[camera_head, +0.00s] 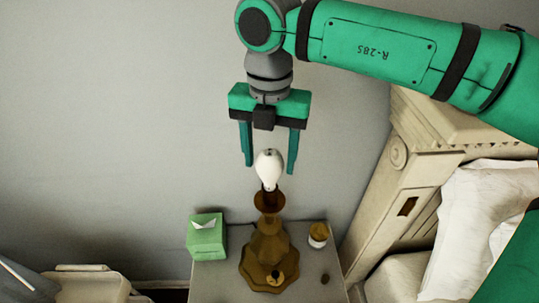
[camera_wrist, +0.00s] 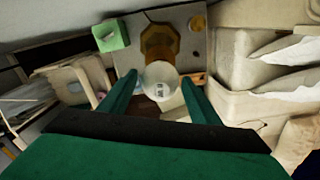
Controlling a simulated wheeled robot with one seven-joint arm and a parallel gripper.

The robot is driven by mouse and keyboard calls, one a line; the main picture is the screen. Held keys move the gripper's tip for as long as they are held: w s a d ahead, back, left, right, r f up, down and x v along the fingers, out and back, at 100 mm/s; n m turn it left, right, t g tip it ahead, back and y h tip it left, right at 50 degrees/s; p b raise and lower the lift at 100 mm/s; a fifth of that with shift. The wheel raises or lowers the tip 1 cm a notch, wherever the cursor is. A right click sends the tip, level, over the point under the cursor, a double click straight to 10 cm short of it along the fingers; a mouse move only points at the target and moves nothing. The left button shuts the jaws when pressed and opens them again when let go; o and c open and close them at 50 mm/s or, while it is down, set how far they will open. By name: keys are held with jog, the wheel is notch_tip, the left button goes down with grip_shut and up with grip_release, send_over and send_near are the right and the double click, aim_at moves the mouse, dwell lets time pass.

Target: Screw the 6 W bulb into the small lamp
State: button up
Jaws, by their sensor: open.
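The small lamp (camera_head: 268,248) is brown and brass-like with a wide faceted base, standing on the nightstand; its base also shows in the wrist view (camera_wrist: 158,42). The white bulb (camera_head: 269,168) sits upright at the lamp's top, above the brown socket cup. In the wrist view the bulb (camera_wrist: 160,80) shows end-on with dark print that is too small to read surely. My gripper (camera_head: 270,170) points down over the lamp, open, with one finger on each side of the bulb and a gap on both sides. How far the bulb is seated in the socket cannot be told.
On the nightstand (camera_head: 208,285), a green tissue box (camera_head: 207,240) stands left of the lamp and a small jar (camera_head: 318,236) stands right. A bed with a carved headboard (camera_head: 395,165) and white pillow (camera_head: 470,215) is at the right. The wall is behind.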

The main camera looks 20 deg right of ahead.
jog(key=n, duration=0.4)
jog(key=shift+n, duration=0.4)
jog(key=n, duration=0.4)
jog(key=shift+n, duration=0.3)
jog(key=n, duration=0.9)
jog(key=c, duration=0.9)
jog(key=shift+m, duration=1.6)
jog(key=m, duration=0.3)
jog(key=shift+m, duration=0.3)
